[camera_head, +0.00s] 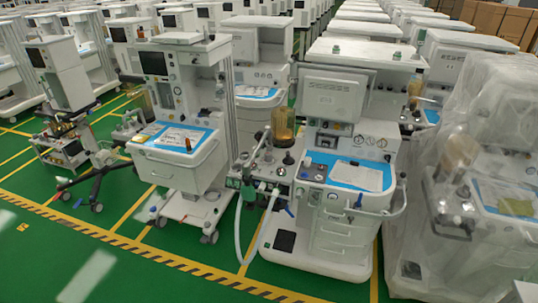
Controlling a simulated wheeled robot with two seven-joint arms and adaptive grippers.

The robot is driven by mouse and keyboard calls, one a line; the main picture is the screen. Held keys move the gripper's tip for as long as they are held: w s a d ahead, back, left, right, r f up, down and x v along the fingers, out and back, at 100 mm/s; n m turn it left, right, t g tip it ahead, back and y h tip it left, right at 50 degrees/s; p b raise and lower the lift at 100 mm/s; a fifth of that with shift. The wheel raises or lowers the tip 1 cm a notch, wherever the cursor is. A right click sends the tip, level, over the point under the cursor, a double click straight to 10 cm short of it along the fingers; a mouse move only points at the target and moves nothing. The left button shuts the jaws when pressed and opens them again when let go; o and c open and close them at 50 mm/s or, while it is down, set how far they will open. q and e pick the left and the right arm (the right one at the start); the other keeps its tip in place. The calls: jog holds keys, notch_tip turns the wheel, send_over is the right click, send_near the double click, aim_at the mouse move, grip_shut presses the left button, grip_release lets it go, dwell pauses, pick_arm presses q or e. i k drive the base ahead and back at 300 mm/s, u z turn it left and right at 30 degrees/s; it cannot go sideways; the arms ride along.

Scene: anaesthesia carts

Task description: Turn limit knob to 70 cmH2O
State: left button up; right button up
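An anaesthesia cart (345,215) with a blue-edged worktop stands right of centre. A breathing unit (272,172) is fixed at its left side, with an amber bellows dome (283,122) above it and a pale hose hanging below. Small dark knob-like parts show on and near this unit. I cannot tell which of them is the limit knob, and any scale marks are too small to read. Neither of my grippers shows in this view.
Another cart (183,160) stands to the left, and a plastic-wrapped cart (490,180) stands close on the right. More carts fill the rows behind. The green floor (150,272) at the front left is clear, crossed by a yellow-black line (170,259).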

aim_at(268, 155)
jog(key=z, duration=0.35)
jog(key=i, duration=1.05)
jog(key=u, duration=0.35)
